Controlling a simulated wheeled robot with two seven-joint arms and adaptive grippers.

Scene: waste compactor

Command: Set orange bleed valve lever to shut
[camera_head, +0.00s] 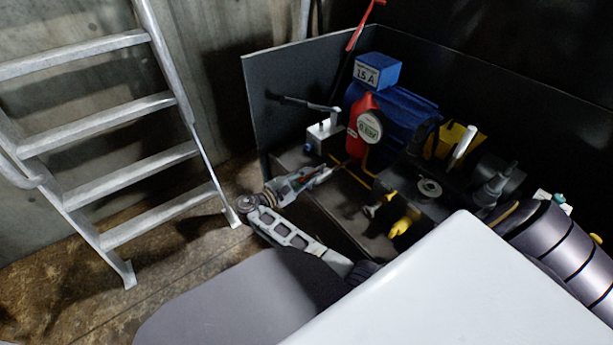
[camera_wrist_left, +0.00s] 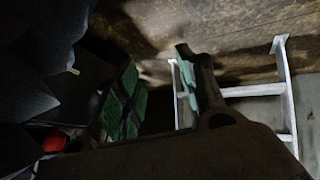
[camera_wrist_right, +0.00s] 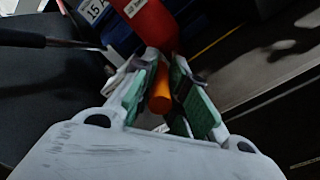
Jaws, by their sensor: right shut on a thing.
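The orange bleed valve lever (camera_wrist_right: 161,90) is a short, smooth orange handle in the right wrist view. It lies between the green pads of my right gripper (camera_wrist_right: 165,85), which is shut on it. In the head view my right gripper (camera_head: 326,174) reaches to the left front of the machine, beside a red cylinder (camera_head: 362,127) with a round gauge. The lever is mostly hidden by the fingers there. My left gripper (camera_wrist_left: 158,92) shows in the left wrist view, its fingers wide apart with nothing between them.
A blue tank (camera_head: 400,110) and a blue box (camera_head: 377,70) stand behind the red cylinder. Yellow-handled parts (camera_head: 404,222) lie right of my right gripper. A metal ladder (camera_head: 105,140) stands at left. Dark panels (camera_head: 290,85) enclose the machine's back.

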